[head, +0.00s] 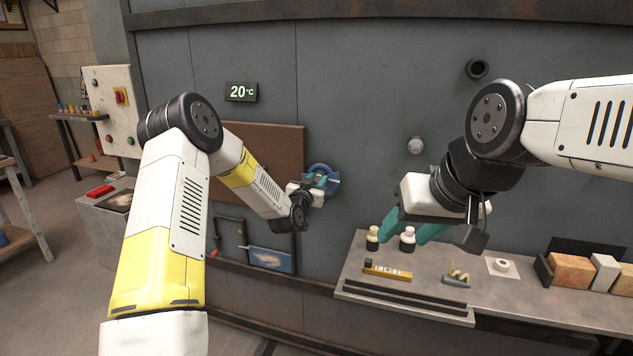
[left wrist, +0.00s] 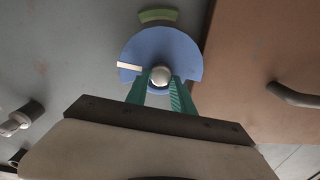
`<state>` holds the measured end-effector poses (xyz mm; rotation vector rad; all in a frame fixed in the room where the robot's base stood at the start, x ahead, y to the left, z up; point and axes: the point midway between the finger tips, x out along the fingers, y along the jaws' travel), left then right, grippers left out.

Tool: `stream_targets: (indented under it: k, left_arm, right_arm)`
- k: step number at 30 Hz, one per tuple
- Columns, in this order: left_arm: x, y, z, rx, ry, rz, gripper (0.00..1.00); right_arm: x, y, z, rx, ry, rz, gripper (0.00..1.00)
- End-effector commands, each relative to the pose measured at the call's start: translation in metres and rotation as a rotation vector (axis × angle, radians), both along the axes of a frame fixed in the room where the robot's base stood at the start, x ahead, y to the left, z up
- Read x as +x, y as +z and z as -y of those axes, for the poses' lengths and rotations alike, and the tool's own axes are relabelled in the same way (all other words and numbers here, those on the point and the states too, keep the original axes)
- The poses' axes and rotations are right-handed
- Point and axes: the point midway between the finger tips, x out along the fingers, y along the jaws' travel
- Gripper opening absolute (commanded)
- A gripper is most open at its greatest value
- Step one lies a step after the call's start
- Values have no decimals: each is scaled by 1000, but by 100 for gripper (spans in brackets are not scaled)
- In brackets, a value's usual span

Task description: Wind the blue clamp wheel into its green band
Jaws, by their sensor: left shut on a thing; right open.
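The blue clamp wheel (head: 318,168) is on the grey wall beside a brown panel. In the left wrist view the wheel (left wrist: 184,50) is a blue disc with a pale round knob (left wrist: 160,76) at its middle. A white pointer mark (left wrist: 129,66) lies on its left side. The green band (left wrist: 158,15) is a short arc just above the disc, and the mark is apart from it. My left gripper (head: 321,182) is shut on the wheel's middle, its teal fingers (left wrist: 160,88) on either side of the knob. My right gripper (head: 403,236) is open above the bench.
Two small bottles (head: 373,238) stand on the bench (head: 350,272) by my right fingers. A brass-coloured block (head: 388,272), a small holder and several bricks (head: 571,270) are also there. A display (head: 241,92) on the wall reads 20°C. A dark handle (left wrist: 292,96) juts from the brown panel (left wrist: 250,60).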

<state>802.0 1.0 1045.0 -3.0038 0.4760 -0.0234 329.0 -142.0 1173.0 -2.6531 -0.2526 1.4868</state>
Motion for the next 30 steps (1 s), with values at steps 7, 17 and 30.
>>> stream_targets:
  k: [7, 17, 30]
  left_arm:
    - [-1, 1, 2, 214, -1, 72, 0]
    - [-1, -1, 4, 515, -2, 168, 0]
    - [-2, -3, 6, 904, -2, 296, 0]
  right_arm:
    - [0, 0, 0, 0, 0, 0, 51]
    - [0, 0, 0, 0, 0, 0, 51]
    - [0, 0, 0, 0, 0, 0, 51]
